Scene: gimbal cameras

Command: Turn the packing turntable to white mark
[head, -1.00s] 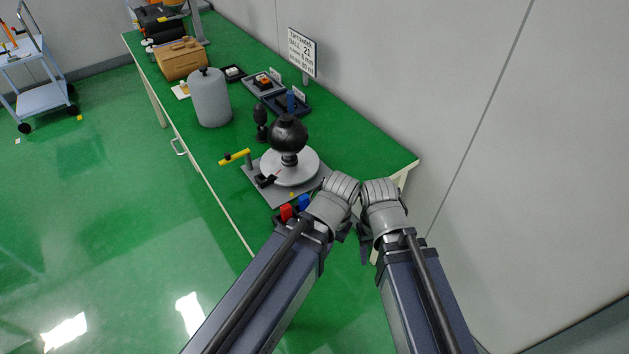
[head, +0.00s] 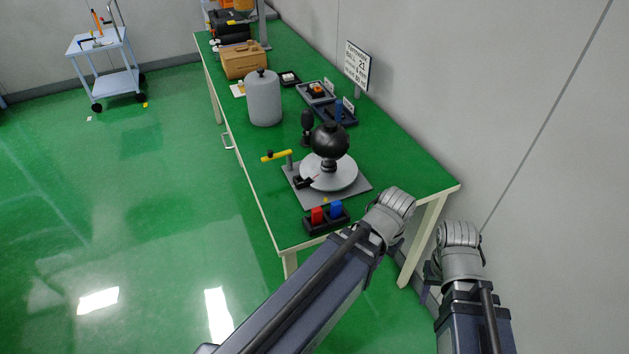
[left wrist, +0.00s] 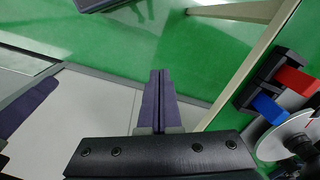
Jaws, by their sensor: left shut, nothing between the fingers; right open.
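The packing turntable (head: 345,179) is a pale round disc on a grey base plate (head: 362,190) on the green bench. A black ball-shaped piece (head: 330,141) stands at its middle. A small black block with a red tip (head: 303,182) sits at the disc's left edge. I cannot make out a white mark. My left gripper (left wrist: 158,75) is shut and empty in the left wrist view, over floor beside the bench edge; the disc (left wrist: 285,135) shows at the right. My right gripper (head: 431,279) is open, off the bench's near right corner, apart from the turntable; its fingers are partly hidden.
A black holder with red and blue blocks (head: 326,217) stands before the turntable. A grey canister (head: 264,98), trays and a cardboard box (head: 243,60) are farther back. A wall bounds the right.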

